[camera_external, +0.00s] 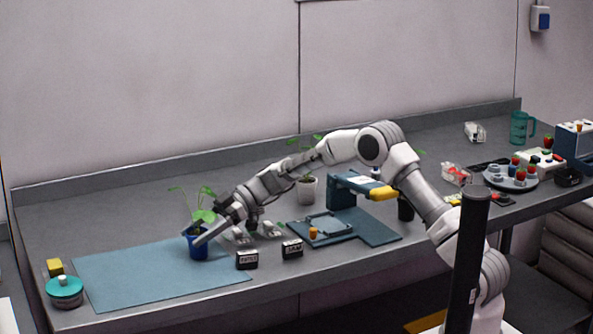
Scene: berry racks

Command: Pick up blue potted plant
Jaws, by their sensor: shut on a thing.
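The blue potted plant (198,246) is a small blue pot with green leaves, upright on or just above the right part of the blue mat (130,277). My arm reaches left across the bench, and my gripper (197,236) is at the pot's rim, its fingers shut on the pot. Part of the rim and the lower stem are hidden by the fingers. I cannot tell whether the pot is clear of the mat.
Black labelled blocks (247,260) stand just right of the mat. A white potted plant (307,190) and a blue device (352,193) stand farther right. A teal-lidded jar (64,291) and a yellow block (55,267) are at the left. The mat's left part is clear.

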